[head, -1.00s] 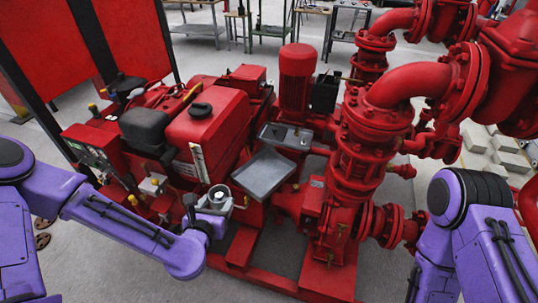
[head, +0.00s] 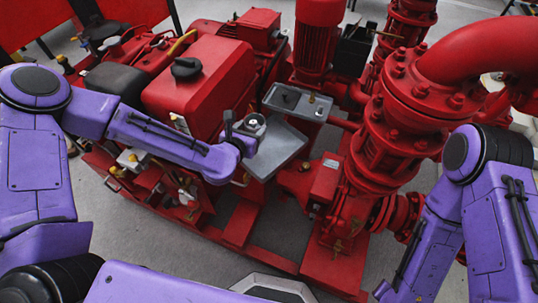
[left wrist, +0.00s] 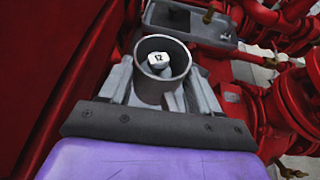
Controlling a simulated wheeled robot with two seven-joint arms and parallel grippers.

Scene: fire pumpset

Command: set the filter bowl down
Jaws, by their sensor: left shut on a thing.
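The filter bowl (head: 252,122) is a grey round cup, held upright by my left gripper (head: 248,126) over the left edge of a flat grey tray (head: 283,148). In the left wrist view the bowl (left wrist: 163,95) sits between the two grey fingers, which are shut on its sides. A small pale piece marked 12 (left wrist: 158,60) lies inside the bowl. I cannot tell whether the bowl's underside touches anything; it is hidden. My right arm is at the right of the head view, but its gripper is out of view.
A shallow grey box (head: 297,102) with small fittings is behind the flat tray. The red engine cover (head: 200,85) stands left of the bowl. The red vertical pipe and flange (head: 385,130) stand to the right. The flat tray's visible surface is bare.

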